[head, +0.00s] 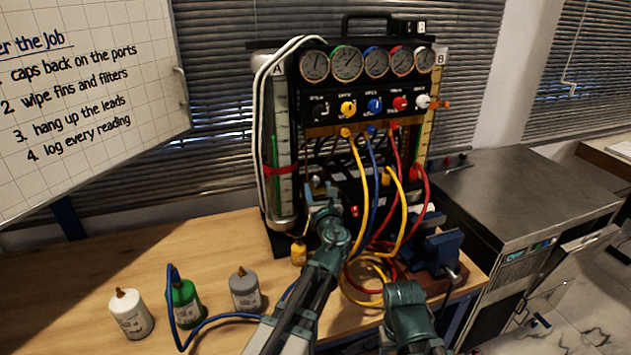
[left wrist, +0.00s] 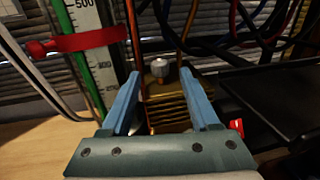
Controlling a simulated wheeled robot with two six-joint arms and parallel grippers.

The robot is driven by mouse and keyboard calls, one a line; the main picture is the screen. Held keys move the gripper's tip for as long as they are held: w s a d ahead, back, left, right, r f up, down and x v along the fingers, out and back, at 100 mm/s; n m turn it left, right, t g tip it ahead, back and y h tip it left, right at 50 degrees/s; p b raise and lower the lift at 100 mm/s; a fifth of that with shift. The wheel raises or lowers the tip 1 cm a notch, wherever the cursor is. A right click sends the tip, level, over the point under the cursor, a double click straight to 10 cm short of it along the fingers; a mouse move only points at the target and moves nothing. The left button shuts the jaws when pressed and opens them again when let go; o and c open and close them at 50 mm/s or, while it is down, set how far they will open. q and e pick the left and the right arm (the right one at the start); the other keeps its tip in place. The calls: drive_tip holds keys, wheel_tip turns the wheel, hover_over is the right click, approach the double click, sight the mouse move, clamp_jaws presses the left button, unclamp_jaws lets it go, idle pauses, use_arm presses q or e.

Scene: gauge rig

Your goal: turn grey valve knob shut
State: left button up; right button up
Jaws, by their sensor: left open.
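The grey valve knob (left wrist: 159,67) is a small round cap on top of a ribbed brass block (left wrist: 172,103) in the left wrist view. My left gripper (left wrist: 160,95) is open. Its two blue fingers stand on either side of the brass block in the picture, with the knob showing in the gap. I cannot tell how far the tips are from the knob. In the head view my left gripper (head: 322,192) reaches to the lower front of the gauge rig (head: 350,130) and hides much there. My right arm shows at lower right, but its fingers cannot be made out.
Yellow, blue and red hoses (head: 360,185) hang right of my left gripper. A glass tube with a red strap (left wrist: 90,40) stands to the left. A blue vise (head: 440,250) is at right. Several bottles (head: 183,300) stand at the bench's front left.

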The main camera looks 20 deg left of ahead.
sight(316, 183)
use_arm(q)
drive_tip(key=shift+x, duration=2.5)
drive_tip(key=shift+c, duration=0.2)
clamp_jaws()
